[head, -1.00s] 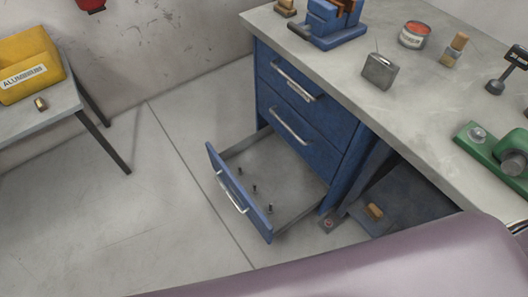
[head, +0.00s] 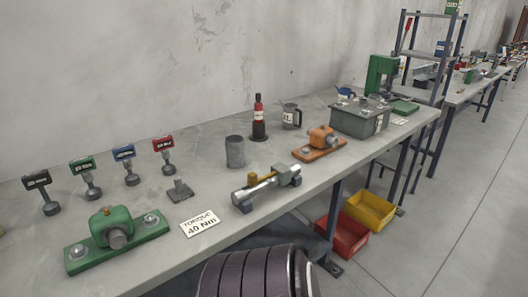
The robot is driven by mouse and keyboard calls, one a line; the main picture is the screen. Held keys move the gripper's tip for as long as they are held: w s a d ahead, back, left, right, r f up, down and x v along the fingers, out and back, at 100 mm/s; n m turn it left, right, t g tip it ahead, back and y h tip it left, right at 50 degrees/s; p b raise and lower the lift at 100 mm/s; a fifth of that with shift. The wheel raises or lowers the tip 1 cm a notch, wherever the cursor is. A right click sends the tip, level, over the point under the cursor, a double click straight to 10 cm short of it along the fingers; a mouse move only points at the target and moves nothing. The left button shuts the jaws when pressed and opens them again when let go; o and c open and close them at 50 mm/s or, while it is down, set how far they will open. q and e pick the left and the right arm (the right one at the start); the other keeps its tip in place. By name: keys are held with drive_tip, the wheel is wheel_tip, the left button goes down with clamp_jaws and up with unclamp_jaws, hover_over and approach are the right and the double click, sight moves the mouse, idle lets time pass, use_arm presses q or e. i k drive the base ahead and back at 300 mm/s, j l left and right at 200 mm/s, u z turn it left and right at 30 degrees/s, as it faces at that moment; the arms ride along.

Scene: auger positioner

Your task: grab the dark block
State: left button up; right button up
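No plain dark block stands out on the bench in the head view. A small dark grey piece (head: 180,190) with an upright part lies on the bench behind the torque card; I cannot tell if it is the block meant. Neither of my grippers is in view.
The long grey workbench (head: 222,205) carries a green bearing housing (head: 117,238), several coloured signs on stands, a grey cup (head: 235,152), a silver cylinder (head: 266,187) and an orange bearing housing (head: 320,142). Red (head: 342,236) and yellow (head: 371,210) bins sit below. Floor at right is clear.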

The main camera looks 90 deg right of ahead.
sight(312, 249)
drive_tip(key=z, duration=3.25)
drive_tip(key=i+j+z, duration=0.2)
drive_tip(key=i+z, duration=0.15)
drive_tip(key=i, duration=0.2)
